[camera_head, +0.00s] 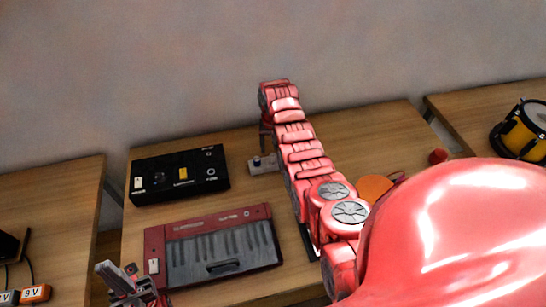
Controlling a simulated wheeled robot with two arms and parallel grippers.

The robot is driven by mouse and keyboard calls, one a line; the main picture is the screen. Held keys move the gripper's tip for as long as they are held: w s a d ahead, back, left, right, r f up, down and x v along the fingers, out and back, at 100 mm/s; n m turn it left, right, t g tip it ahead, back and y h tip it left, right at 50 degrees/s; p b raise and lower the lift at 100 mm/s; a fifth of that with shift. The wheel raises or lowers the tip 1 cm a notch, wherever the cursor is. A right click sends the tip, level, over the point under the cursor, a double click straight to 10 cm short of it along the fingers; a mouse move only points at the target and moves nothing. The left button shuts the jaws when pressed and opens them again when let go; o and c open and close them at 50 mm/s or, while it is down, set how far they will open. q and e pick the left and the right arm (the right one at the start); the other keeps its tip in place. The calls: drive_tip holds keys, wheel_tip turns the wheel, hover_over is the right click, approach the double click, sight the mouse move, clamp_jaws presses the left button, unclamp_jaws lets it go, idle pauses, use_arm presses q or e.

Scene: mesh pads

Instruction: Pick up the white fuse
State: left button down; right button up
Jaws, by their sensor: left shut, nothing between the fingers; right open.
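I cannot tell for sure which part is the white fuse. A small white piece (138,183) stands at the left end of the black box (205,185). Another small white piece (153,266) sits at the left end of the red keyboard (210,221). My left gripper (122,278) is at the bottom left, shut and empty, just in front of the keyboard's left corner. My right arm reaches over the table from the right. My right gripper (266,140) is open at its far end, mostly hidden behind the arm, near a small grey block (262,164).
A yellow piece (183,173) is on the black box. An orange disc (374,188) and a small red object (438,156) lie right of my arm. A yellow drum (524,132) is on the right table and orange 9V blocks (36,293) on the left one. Gaps separate the tables.

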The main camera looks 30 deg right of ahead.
sight(273, 156)
drive_tip(key=shift+s+f+p, duration=0.1)
drive_tip(key=shift+f+p, duration=0.25)
drive_tip(key=shift+f, duration=1.45)
clamp_jaws()
